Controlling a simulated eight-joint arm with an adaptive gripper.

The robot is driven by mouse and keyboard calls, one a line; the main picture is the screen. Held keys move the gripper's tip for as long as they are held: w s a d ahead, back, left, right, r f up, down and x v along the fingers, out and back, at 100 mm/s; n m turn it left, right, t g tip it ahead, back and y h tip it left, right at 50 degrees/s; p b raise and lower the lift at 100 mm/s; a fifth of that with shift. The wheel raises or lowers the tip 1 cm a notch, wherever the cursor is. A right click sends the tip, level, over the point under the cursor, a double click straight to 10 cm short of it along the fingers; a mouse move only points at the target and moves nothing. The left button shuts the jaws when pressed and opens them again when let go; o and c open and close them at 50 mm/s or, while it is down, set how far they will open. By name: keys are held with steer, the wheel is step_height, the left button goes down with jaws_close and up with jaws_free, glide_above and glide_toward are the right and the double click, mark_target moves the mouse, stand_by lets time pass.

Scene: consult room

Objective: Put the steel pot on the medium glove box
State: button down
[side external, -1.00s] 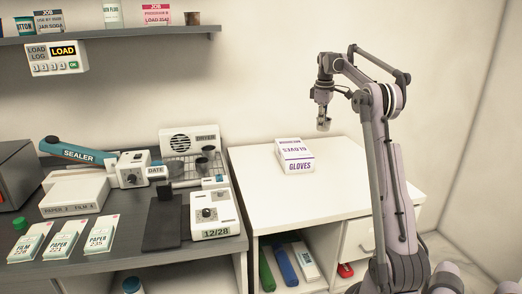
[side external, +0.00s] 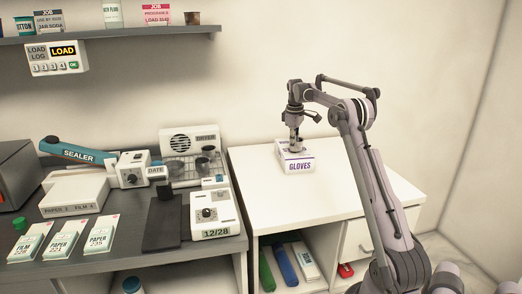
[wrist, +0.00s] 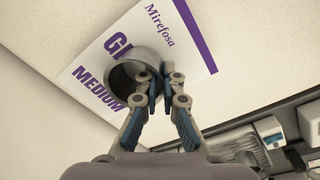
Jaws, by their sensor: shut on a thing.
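The medium glove box (side external: 299,165) is white with purple letters and lies flat on the white cabinet top. In the wrist view its printed top (wrist: 187,45) reads MEDIUM. The steel pot (wrist: 120,72) is a small round grey cup, seen from above over the box's printing. My gripper (wrist: 158,88) is shut on the near right side of the pot's wall. In the side view my gripper (side external: 296,142) points down over the box with the pot (side external: 296,149) at its end. I cannot tell whether the pot's base touches the box.
The white cabinet top (side external: 265,195) is clear around the box. To the left stands a dark bench with a sealer (side external: 78,152), a dryer (side external: 190,140), a drying rack and paper packs. A wall shelf (side external: 110,34) hangs above the bench.

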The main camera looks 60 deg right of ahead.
steer(key=shift+f, duration=0.3)
steer(key=c, duration=1.5)
jaws_free()
step_height(320, 180, up, 11)
steer(key=w+a+r+t, duration=0.2)
steer(key=a+r, duration=0.1)
steer(key=a, duration=1)
steer(key=w+a+r+t, duration=0.1)
steer(key=w+a+r, duration=0.15)
steer(key=a, duration=1.05)
steer(key=s+a+f+t, duration=0.1)
steer(key=s+a+f, duration=0.4)
steer(key=a, duration=0.2)
steer(key=s+a+f+t, duration=0.1)
steer(key=s+a+f, duration=0.4)
steer(key=s+a, duration=0.1)
steer(key=s+a+f+m+t+y, duration=0.1)
steer(key=s+a+f+t, duration=0.1)
steer(key=s+a+f, duration=0.3)
steer(key=shift+s+a, duration=0.25)
steer(key=shift+a, duration=0.6)
steer(key=shift+s+a, duration=0.2)
steer(key=shift+a, duration=0.65)
